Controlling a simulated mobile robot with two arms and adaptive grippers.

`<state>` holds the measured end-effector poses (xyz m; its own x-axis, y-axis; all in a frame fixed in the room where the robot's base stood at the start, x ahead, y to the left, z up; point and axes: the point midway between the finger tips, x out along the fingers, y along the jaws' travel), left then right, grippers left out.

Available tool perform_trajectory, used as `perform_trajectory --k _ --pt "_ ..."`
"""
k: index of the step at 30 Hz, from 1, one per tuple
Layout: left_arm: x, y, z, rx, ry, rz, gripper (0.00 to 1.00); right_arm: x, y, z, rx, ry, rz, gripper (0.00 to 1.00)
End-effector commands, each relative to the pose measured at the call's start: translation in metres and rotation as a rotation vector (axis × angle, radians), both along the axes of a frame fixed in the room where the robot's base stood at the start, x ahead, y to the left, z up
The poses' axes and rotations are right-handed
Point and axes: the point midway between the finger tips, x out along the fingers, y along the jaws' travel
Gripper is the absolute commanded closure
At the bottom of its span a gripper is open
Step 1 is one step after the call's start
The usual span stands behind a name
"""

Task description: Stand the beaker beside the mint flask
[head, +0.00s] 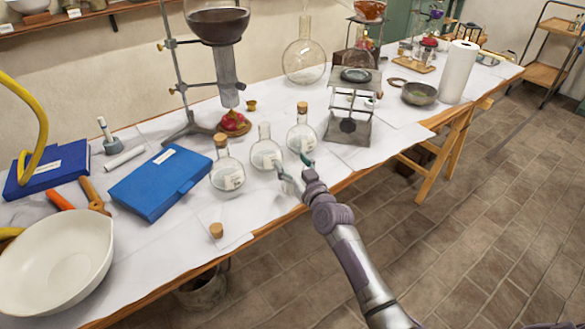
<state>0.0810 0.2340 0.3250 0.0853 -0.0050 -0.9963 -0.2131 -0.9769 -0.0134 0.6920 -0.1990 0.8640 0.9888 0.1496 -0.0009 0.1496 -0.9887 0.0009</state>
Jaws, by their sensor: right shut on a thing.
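Three small clear glass flasks with labels stand in a row near the table's front edge: a corked left one (227,176), a middle one with an open neck (265,153), and a corked right one (301,136). I cannot tell which is the mint flask. No separate beaker shows clearly. My right gripper (294,168) is at the front edge, in front of the middle and right flasks. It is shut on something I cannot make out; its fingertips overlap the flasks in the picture. My left gripper is out of view.
A loose cork (216,230) lies at the front edge. A blue box (160,182) and a large white bowl (54,262) are at left. A metal stand (348,128) is right of the flasks.

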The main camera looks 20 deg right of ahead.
Motion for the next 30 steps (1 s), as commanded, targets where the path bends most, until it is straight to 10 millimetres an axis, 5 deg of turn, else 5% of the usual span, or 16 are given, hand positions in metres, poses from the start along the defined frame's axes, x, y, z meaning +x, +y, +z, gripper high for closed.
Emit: perform_trajectory --k 14,15,18,30 --pt "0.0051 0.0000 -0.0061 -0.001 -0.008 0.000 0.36 0.0000 -0.0004 -0.0146 -0.001 -0.001 -0.001 0.66" --pt "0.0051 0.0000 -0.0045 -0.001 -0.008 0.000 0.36 0.0000 -0.0004 -0.0131 0.000 -0.001 -0.001 0.24" --pt "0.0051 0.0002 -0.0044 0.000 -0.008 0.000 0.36 0.0000 -0.0004 -0.0130 0.000 -0.001 -0.001 0.07" --pt "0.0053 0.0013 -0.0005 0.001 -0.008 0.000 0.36 -0.0003 -0.0003 -0.0082 0.001 -0.002 0.000 0.05"
